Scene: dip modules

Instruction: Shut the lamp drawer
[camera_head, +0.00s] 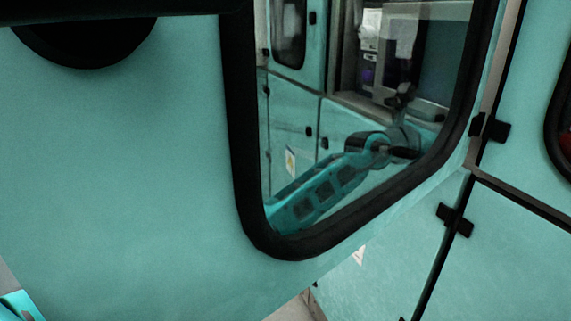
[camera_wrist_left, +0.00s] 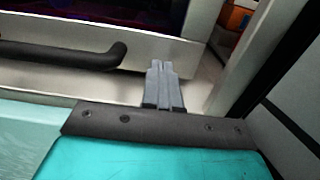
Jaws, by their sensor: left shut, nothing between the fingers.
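In the left wrist view, my left gripper (camera_wrist_left: 160,66) is shut and empty, its two grey fingers together. Its tips are close to a pale drawer front (camera_wrist_left: 178,50) with a black bar handle (camera_wrist_left: 60,55); the handle's bent end is just left of the fingers. I cannot tell whether the fingers touch the front, how far it stands out, or whether it is the lamp drawer. In the head view my left arm shows through a window, reaching towards a recessed unit; its fingertips are not clear there. My right gripper is not in view.
A large teal door panel (camera_head: 130,170) with a black-framed window (camera_head: 245,130) fills much of the head view. Teal cabinet doors (camera_head: 500,250) with black hinges (camera_head: 455,219) stand at the right. In the left wrist view, a dark upright edge (camera_wrist_left: 262,50) is close on the right.

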